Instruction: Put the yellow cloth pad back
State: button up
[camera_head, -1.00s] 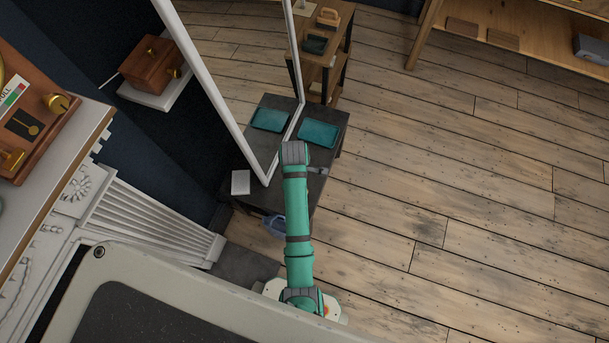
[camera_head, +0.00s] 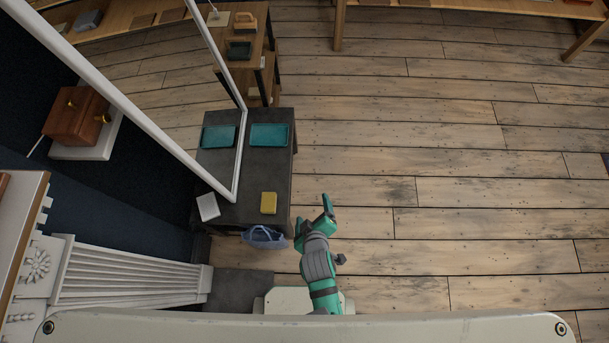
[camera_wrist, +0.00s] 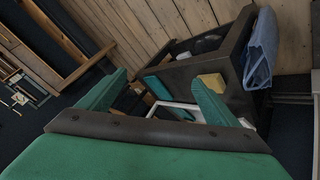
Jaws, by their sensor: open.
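The yellow cloth pad (camera_head: 268,203) lies flat on the dark table (camera_head: 240,212), near its front right corner. It also shows in the wrist view (camera_wrist: 212,84), beyond my right finger. My gripper (camera_head: 313,214) is open and empty, to the right of the table and apart from the pad. In the wrist view my two fingers (camera_wrist: 157,92) are spread, with nothing held between them. A teal tray (camera_head: 270,136) sits at the back of the same table and looks empty.
A blue cloth (camera_head: 265,237) hangs at the table's front edge. A white block (camera_head: 208,206) lies at its left. A white-framed panel (camera_head: 237,180), seemingly a mirror, stands over the table's left part. A wooden shelf unit (camera_head: 262,50) is behind. The floor at right is clear.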

jog(key=s+a+r+m+t, duration=0.2)
jog(key=s+r, duration=0.4)
jog(key=r, duration=0.4)
jog(key=s+a+r+m+t, duration=0.2)
jog(key=s+r+m+t, duration=0.2)
jog(key=r, duration=0.7)
jog(key=s+m, duration=0.2)
jog(key=m, duration=0.1)
jog(key=shift+a+h, duration=0.3)
jog(key=shift+s+d, duration=0.1)
jog(key=shift+s, duration=0.05)
